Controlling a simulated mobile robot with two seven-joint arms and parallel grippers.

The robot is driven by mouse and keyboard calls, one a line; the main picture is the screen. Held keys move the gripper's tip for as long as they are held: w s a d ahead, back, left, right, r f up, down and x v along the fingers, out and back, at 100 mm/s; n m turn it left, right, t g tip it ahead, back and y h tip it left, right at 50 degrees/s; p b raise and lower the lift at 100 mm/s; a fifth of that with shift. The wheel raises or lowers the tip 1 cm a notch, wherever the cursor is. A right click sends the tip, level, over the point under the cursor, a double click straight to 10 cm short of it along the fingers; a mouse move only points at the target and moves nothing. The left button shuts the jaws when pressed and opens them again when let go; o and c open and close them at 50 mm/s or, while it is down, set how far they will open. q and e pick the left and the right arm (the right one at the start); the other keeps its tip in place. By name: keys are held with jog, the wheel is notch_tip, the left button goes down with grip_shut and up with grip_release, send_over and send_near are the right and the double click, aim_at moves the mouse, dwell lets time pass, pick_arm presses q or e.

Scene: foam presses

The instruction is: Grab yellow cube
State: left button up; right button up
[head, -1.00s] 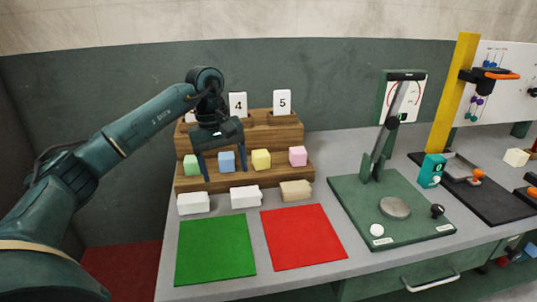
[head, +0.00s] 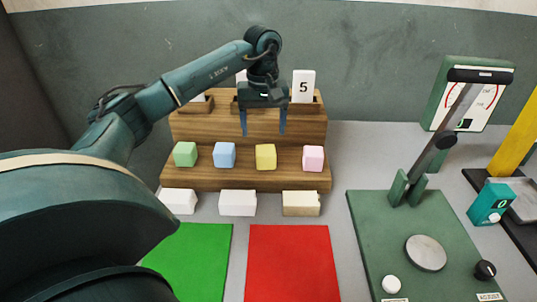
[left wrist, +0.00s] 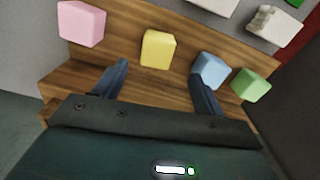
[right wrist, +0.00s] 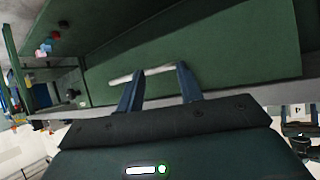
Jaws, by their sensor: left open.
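The yellow cube (head: 265,157) sits on the lower step of the wooden rack, between the blue cube (head: 224,155) and the pink cube (head: 313,158). My left gripper (head: 263,133) is open and empty, with its fingers pointing down in front of the rack's upper part, above the yellow cube in the head view. In the left wrist view the yellow cube (left wrist: 158,49) lies beyond and between the two fingertips, apart from them. My right gripper (right wrist: 160,82) shows in the right wrist view with its fingers apart and nothing between them, near a drawer handle.
A green cube (head: 185,154) stands left of the blue one. White blocks (head: 238,203) and a beige block (head: 301,203) lie before the wooden rack (head: 180,182). Green (head: 190,262) and red (head: 290,265) mats lie in front. A lever press (head: 425,215) stands at right.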

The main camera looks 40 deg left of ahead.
aim_at(266, 150)
pick_arm(q)
jog(key=f, duration=0.3)
jog(key=f+p, duration=0.1)
jog(key=f, duration=0.4)
jog(key=shift+w+d+f, duration=0.1)
jog(key=shift+d+f, duration=0.15)
jog(key=shift+f, duration=0.05)
jog(key=shift+c, duration=0.3)
jog(key=c, duration=1)
